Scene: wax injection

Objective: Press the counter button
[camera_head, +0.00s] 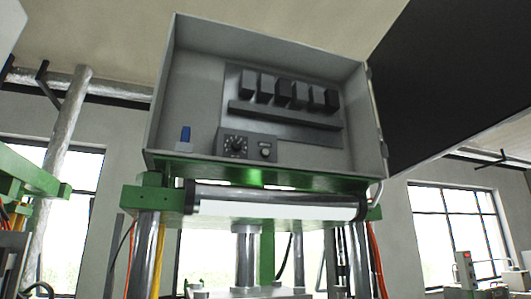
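An open grey control box (158,115) stands on top of a green machine frame (150,196). Inside it, low on the left, is a small blue part (186,134) on a pale base. To its right is a dark panel with a round marked dial (236,144) and a smaller round knob or button (265,152). I cannot tell which of these is the counter button. Neither of my grippers is in view.
A row of several dark blocks (284,94) sits above a grey rail in the box. The large dark door (450,80) is swung open to the right. A white roller (280,210) and metal columns are below. Another green machine (30,172) is at left.

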